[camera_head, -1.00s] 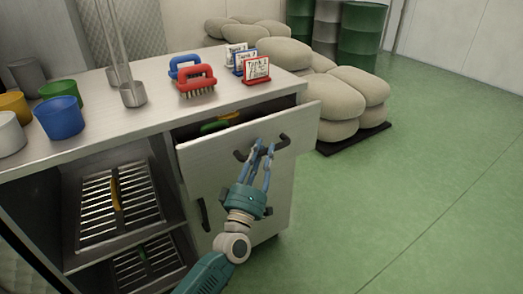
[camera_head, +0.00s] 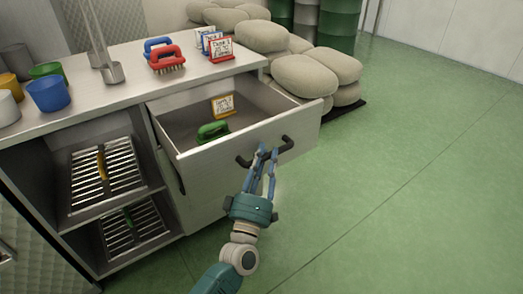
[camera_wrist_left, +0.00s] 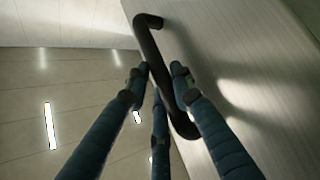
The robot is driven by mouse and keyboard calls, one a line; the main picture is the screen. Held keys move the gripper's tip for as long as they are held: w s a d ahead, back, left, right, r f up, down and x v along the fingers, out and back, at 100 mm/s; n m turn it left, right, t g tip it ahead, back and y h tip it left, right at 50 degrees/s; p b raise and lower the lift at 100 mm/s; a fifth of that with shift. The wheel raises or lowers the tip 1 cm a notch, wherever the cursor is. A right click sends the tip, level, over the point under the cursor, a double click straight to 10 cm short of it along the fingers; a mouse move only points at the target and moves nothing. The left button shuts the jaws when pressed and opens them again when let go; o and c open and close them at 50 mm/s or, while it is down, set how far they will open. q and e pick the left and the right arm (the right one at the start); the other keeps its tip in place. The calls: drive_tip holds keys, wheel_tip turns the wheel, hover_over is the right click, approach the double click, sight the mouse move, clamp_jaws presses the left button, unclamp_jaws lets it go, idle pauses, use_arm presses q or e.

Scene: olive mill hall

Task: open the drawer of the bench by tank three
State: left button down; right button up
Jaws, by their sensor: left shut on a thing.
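The bench drawer (camera_head: 215,153) is pulled well out, and its inside shows in the head view. A green brush (camera_head: 212,131) and a yellow-framed card (camera_head: 222,105) are in it. The dark bar handle (camera_head: 266,154) is on the drawer's front. My left gripper (camera_head: 267,153) is shut on the handle; its fingers hide the handle's middle. In the left wrist view, my left gripper's blue fingers (camera_wrist_left: 160,85) close around the dark handle (camera_wrist_left: 152,45). My right gripper is not in view.
The bench top (camera_head: 125,92) carries cups, brushes and several tank cards. Open shelves with racks (camera_head: 125,172) are at the left of the drawer. Stacked sacks (camera_head: 318,72) stand behind the bench. The green floor (camera_head: 420,180) at the right is clear.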

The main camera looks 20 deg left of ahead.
use_arm(q)
drive_tip(key=shift+s+d+f, duration=0.15)
drive_tip(key=shift+s+d, duration=0.15)
drive_tip(key=shift+s, duration=0.05)
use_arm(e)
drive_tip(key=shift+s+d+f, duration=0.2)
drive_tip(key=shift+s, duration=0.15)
use_arm(q)
drive_tip(key=c, duration=1.7)
unclamp_jaws()
drive_tip(key=shift+c, duration=0.2)
drive_tip(key=v, duration=1.2)
